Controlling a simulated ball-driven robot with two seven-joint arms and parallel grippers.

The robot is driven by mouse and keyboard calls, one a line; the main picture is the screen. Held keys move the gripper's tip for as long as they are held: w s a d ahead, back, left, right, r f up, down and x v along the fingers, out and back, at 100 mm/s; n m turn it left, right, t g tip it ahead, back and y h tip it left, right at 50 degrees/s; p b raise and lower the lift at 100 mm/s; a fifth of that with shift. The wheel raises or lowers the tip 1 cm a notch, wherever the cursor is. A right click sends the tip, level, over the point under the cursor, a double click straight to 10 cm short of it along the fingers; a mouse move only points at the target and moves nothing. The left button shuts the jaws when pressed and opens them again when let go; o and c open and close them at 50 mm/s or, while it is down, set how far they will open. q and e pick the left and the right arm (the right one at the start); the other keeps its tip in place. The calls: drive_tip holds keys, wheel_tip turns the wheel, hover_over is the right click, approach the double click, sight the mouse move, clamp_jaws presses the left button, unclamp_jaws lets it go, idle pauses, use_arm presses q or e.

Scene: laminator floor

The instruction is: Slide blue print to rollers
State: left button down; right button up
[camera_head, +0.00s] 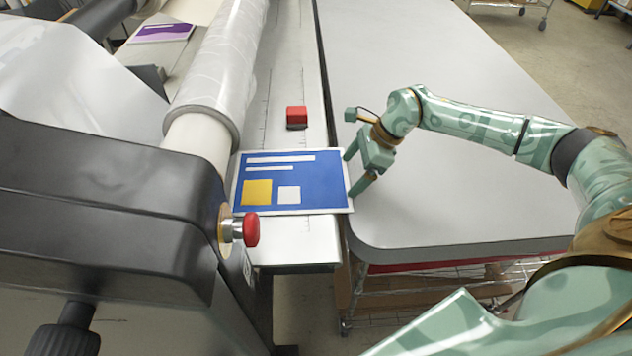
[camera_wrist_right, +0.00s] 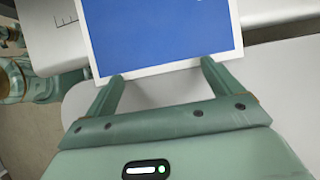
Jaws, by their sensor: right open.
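The blue print (camera_head: 318,183), with a white border, a yellow square and white marks, lies flat on the laminator's feed table (camera_head: 300,238), its right edge reaching the grey table's side. The film-wrapped roller (camera_head: 222,65) is just left of it. My right gripper (camera_head: 350,172) is open, its two fingertips at the print's right edge. In the right wrist view the fingers (camera_wrist_right: 114,82) stand apart at the near white border of the print (camera_wrist_right: 160,35); whether they touch it I cannot tell. My left gripper is not in view.
A red block (camera_head: 297,117) sits on the feed table beyond the print. A red knob (camera_head: 251,229) sticks out from the black machine housing (camera_head: 100,210). A purple print (camera_head: 163,33) lies at the far left. The grey table (camera_head: 440,70) is clear.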

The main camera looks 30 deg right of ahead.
sight(312, 180)
drive_tip(key=shift+w+a, duration=0.2)
drive_tip(key=shift+a, duration=0.25)
drive_tip(key=shift+w+a, duration=0.2)
drive_tip(key=shift+a, duration=0.25)
drive_tip(key=shift+w+a, duration=0.1)
drive_tip(key=shift+a, duration=0.15)
drive_tip(key=shift+w+a+f, duration=0.1)
drive_tip(key=shift+w+a, duration=0.3)
drive_tip(key=shift+a, duration=0.45)
drive_tip(key=shift+w+a, duration=0.4)
drive_tip(key=shift+a, duration=0.5)
drive_tip(key=shift+w+a+f, duration=0.1)
drive_tip(key=shift+w+a, duration=0.3)
drive_tip(key=shift+a, duration=0.45)
idle(1.3)
drive_tip(key=shift+s+d+r, duration=0.15)
drive_tip(key=shift+d, duration=0.45)
idle(0.3)
drive_tip(key=shift+r+p, duration=0.1)
drive_tip(key=shift+p, duration=0.2)
drive_tip(key=p+v, duration=0.1)
drive_tip(key=v, duration=0.1)
drive_tip(key=p+v, duration=0.2)
drive_tip(key=a+p+v, duration=0.1)
drive_tip(key=v, duration=0.1)
drive_tip(key=shift+w+r, duration=0.2)
drive_tip(key=shift+r, duration=0.2)
drive_tip(key=shift+d+f, duration=0.1)
